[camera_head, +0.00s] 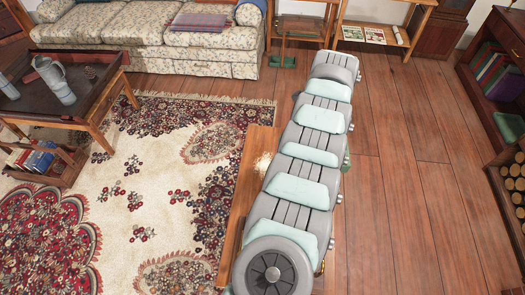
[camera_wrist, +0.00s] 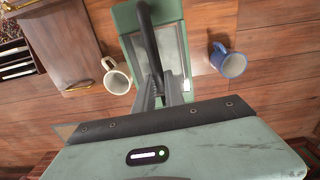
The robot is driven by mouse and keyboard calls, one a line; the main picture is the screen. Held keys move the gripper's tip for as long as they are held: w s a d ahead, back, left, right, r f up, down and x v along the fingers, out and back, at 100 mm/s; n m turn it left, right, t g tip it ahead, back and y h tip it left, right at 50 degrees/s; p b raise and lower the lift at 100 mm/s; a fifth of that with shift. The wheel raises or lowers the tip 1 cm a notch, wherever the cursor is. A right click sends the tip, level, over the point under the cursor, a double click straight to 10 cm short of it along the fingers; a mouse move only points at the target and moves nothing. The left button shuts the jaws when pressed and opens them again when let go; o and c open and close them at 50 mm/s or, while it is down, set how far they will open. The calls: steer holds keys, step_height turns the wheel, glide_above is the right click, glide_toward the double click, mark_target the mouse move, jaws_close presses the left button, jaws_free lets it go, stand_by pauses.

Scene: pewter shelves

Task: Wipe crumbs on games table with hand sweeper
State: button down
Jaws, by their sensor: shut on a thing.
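My gripper (camera_wrist: 160,92) is shut on the dark curved handle of the green hand sweeper (camera_wrist: 124,17) in the wrist view. The sweeper's underside and bristles cannot be made out. In the head view my arm covers most of the games table (camera_head: 264,136); only a wooden strip along its left side shows. The gripper itself is hidden in the head view. No crumbs can be made out in the wrist view.
A cream mug (camera_wrist: 117,78) and a blue mug (camera_wrist: 229,63) stand on either side of the sweeper. A floral sofa (camera_head: 150,40) stands at the back, a dark low table (camera_head: 65,85) at the left. Bare floor (camera_head: 410,190) lies to the right.

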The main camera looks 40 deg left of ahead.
steer(key=shift+s+a+f+m, duration=0.1)
steer(key=shift+a+f+m, duration=0.1)
steer(key=shift+a+m, duration=0.2)
steer(key=shift+s+a+f, duration=0.1)
steer(key=shift+s+a, duration=0.1)
steer(key=shift+a, duration=0.1)
stand_by(0.3)
steer(key=shift+s+a+m+p, duration=0.1)
steer(key=shift+a+m+p, duration=0.2)
steer(key=shift+a+p, duration=0.1)
steer(key=shift+s+a+f, duration=0.25)
steer(key=shift+s, duration=0.05)
steer(key=shift+a+m, duration=0.3)
steer(key=shift+m, duration=0.1)
steer(key=shift+f, duration=0.1)
steer(key=shift+s+a+f+p, duration=0.15)
steer(key=shift+s+a+p, duration=0.1)
steer(key=shift+a+p, duration=0.2)
steer(key=shift+a+m, duration=0.15)
steer(key=shift+m, duration=0.25)
